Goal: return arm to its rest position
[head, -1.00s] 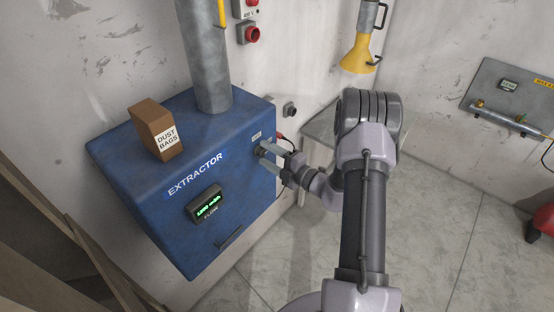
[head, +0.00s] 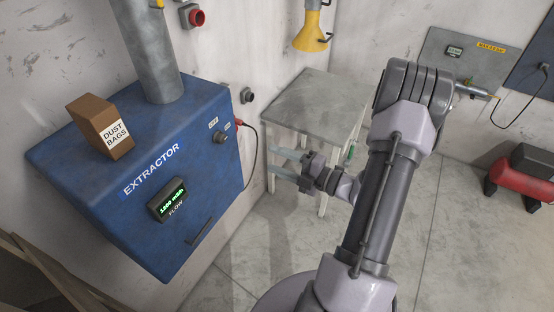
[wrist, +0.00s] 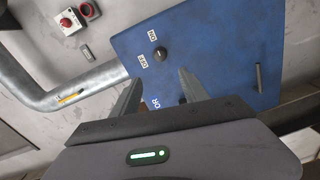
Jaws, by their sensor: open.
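My gripper (head: 270,162) is open and empty in the head view, in the air to the right of the blue extractor (head: 75,160) and clear of it. Its two fingers point left, towards the extractor's side panel. The black knob (head: 219,137) with ON and OFF labels is on that panel, apart from the fingers. In the wrist view the spread fingers (wrist: 160,78) point at the extractor panel (wrist: 225,50), with nothing between them. The knob (wrist: 160,53) shows just beyond the fingertips.
A grey table (head: 322,105) stands behind my gripper. A dust bags box (head: 101,125) sits on the extractor beside a grey duct (head: 150,50). A red compressor (head: 520,180) is at far right. Floor in front is clear.

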